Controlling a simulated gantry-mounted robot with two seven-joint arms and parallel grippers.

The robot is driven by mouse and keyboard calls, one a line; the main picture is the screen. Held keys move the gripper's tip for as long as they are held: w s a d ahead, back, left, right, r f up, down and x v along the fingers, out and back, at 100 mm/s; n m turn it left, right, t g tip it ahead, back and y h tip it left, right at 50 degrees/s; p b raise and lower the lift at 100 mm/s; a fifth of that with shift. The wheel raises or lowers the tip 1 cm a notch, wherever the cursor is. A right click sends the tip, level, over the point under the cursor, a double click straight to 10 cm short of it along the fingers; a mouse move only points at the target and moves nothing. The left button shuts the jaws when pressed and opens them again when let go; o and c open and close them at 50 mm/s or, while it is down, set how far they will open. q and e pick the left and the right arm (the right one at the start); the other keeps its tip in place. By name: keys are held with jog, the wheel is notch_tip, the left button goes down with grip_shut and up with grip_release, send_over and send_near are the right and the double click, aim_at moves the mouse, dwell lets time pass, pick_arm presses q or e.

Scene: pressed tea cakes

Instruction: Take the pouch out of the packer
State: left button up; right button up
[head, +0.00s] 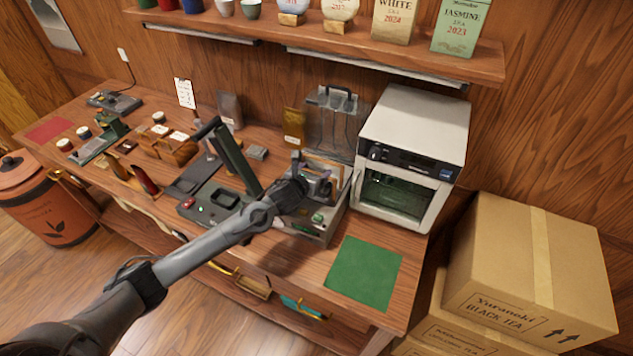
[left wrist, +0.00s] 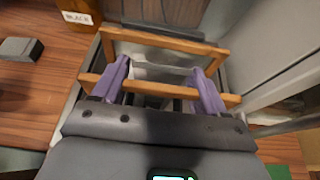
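The packer (head: 306,231) is a grey box-shaped machine with a clear lid (head: 335,120) standing open behind it. A wooden frame stands in its chamber; its far rail (left wrist: 165,41) shows in the left wrist view. A pale, see-through sheet (left wrist: 163,70) lies inside the frame, perhaps the pouch; its outline is unclear. My left gripper (head: 321,180) reaches into the packer from above. In the left wrist view its purple fingers (left wrist: 165,78) are wide apart, on either side of the pale sheet, with no clear grip. My right gripper is not in view.
A white oven-like machine (head: 412,150) stands close to the packer's right. A press with a raised green arm (head: 236,160) is on its left. A gold pouch (head: 293,128) stands behind. The green mat (head: 364,273) at the front right is empty.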

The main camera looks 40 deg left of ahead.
pick_arm(q)
jog(key=c, duration=0.9)
jog(key=shift+r, duration=0.1)
jog(key=shift+c, duration=0.2)
